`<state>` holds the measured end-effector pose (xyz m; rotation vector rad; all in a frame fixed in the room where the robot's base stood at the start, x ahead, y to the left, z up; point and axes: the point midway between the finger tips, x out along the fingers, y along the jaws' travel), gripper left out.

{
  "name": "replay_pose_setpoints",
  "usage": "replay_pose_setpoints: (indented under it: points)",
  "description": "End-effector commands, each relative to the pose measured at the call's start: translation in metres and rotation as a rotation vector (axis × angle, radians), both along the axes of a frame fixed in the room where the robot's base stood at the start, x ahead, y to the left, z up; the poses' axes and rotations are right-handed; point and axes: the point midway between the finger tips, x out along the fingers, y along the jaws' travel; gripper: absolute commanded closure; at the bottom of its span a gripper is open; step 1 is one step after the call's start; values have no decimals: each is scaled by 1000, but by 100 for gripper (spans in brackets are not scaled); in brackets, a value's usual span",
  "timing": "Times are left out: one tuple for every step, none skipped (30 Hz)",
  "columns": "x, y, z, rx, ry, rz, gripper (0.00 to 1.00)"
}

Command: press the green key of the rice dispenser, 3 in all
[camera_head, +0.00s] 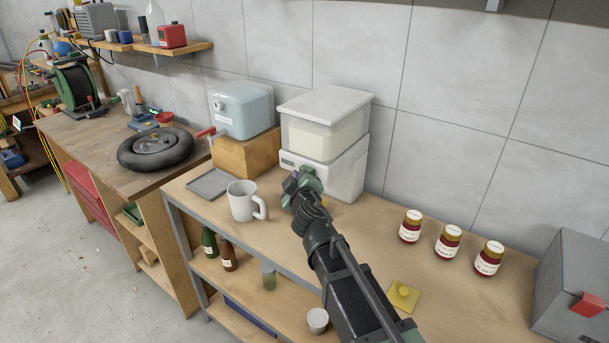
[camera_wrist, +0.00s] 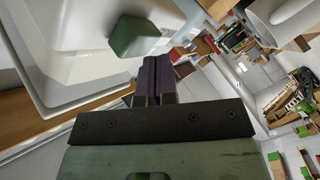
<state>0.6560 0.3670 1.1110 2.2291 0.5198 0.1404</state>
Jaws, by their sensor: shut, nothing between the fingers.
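The rice dispenser (camera_head: 348,175) is a white box with a clear rice bin and lid on top, standing against the wall. In the wrist view its white body (camera_wrist: 70,25) fills the upper left. The green key (camera_wrist: 137,37) is a green block sticking out from it; in the head view my gripper's end hides it or blends with it. My gripper (camera_head: 290,183) is in front of the dispenser's lower front. In the wrist view its dark purple fingers (camera_wrist: 157,65) are shut together and empty, just beside the key. I cannot tell whether they touch it.
A white mug (camera_head: 242,202) and a grey tray (camera_head: 209,184) stand left of my gripper. A pale blue tank with a red tap (camera_head: 240,110) sits on a wooden block behind. Three red jars (camera_head: 448,243), a yellow piece (camera_head: 404,294) and a grey box (camera_head: 570,285) are at the right.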

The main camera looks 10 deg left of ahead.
Motion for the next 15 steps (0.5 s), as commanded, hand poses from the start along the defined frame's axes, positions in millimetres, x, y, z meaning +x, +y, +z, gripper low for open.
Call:
replay_pose_setpoints:
  points:
    - [0,0,0,0,0,0,100]
    - [1,0,0,0,0,0,100]
    - [1,0,0,0,0,0,100]
    - [1,0,0,0,0,0,100]
    - [2,-1,0,0,0,0,100]
    - [2,-1,0,0,0,0,100]
    - [2,-1,0,-1,0,0,100]
    - [3,-1,0,-1,0,0,100]
    - [3,-1,0,-1,0,0,100]
    - [4,-1,0,-1,0,0,100]
    - [4,-1,0,-1,0,-1,100]
    - [4,-2,0,-1,0,-1,100]
    - [5,-2,0,0,1,-1,100]
    - [5,-2,0,0,1,-1,100]
    - [5,-2,0,0,1,-1,100]
